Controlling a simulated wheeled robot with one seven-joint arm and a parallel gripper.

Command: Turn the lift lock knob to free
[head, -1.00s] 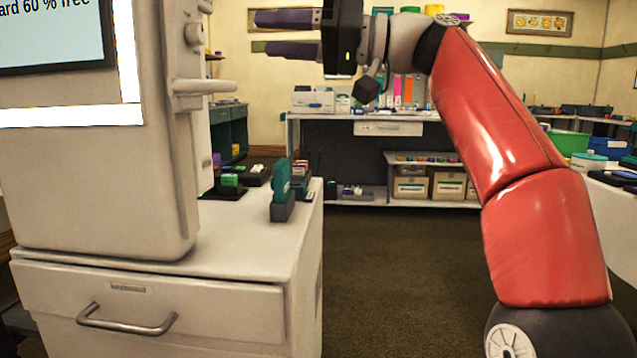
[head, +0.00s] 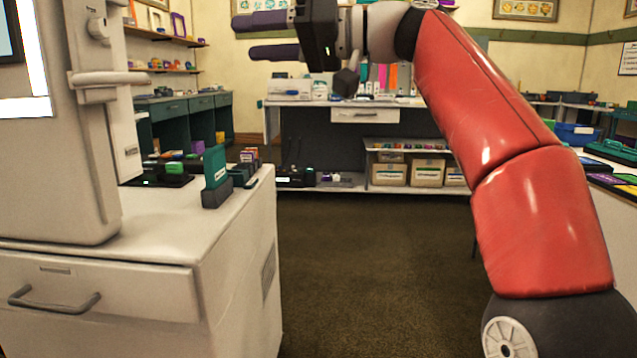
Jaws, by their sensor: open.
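A pale machine (head: 70,170) stands on a white cabinet at the left. A small round knob (head: 98,28) is on its right side, near the top. Below it a pale bar (head: 108,78) sticks out to the right. I cannot tell which of these is the lift lock knob, and no lock marking is readable. My gripper (head: 240,37) is at the top middle, pointing left, its two dark fingers apart with nothing between them. In the picture it is well to the right of the knob, with a clear gap.
The white cabinet (head: 235,230) has a drawer with a metal handle (head: 55,303). A green block in a dark stand (head: 216,178) is on its top. A screen (head: 10,40) is cut off at the left. A workbench (head: 335,115) stands at the back. The floor (head: 370,270) between is clear.

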